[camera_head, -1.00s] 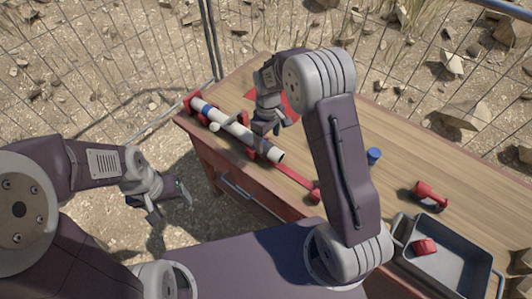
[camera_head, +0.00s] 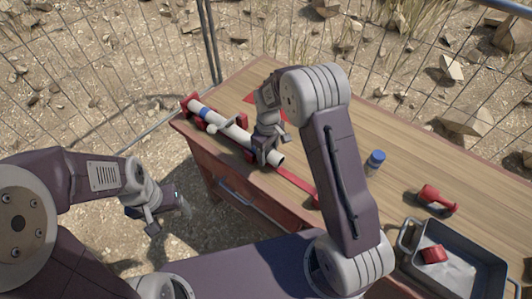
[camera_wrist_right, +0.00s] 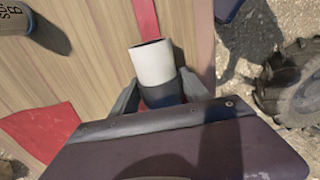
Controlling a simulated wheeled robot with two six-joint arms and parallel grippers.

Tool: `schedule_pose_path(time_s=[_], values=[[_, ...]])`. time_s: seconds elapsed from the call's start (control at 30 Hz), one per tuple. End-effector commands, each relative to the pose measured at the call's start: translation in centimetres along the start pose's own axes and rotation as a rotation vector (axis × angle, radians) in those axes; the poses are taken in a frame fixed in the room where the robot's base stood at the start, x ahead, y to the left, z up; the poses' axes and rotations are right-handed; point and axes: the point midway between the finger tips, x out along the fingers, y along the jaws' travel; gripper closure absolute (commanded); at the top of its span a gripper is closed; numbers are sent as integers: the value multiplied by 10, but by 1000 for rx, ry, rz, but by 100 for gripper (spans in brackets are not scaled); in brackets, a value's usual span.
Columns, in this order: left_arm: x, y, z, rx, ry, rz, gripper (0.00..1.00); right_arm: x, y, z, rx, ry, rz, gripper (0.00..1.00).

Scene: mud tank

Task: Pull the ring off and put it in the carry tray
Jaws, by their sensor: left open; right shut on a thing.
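A white pipe (camera_head: 240,134) with a short side branch lies across red supports along the table's near left edge. A blue band around the pipe, toward its far left end, looks like the ring. My right gripper (camera_head: 266,150) is shut around the pipe near its open end. In the right wrist view the white pipe end (camera_wrist_right: 152,63) sticks out past my right gripper (camera_wrist_right: 156,96); the part between the fingers looks dark grey, shadow or band I cannot tell. My left gripper (camera_head: 168,211) is open and empty, off the table's left side. The grey carry tray (camera_head: 404,236) stands at lower right.
A red piece (camera_head: 433,254) lies in the tray. A red strip (camera_head: 296,184) runs from the pipe along the near edge. A wire fence stands behind.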

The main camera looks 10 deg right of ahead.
Motion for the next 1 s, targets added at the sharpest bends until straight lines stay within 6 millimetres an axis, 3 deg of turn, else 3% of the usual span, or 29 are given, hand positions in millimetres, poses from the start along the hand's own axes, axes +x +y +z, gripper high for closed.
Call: schedule_pose_path(time_s=[1.0], values=[[-1, 0, 0, 0, 0, 0, 24, 0, 0, 51, 1, -2, -1, 71]])
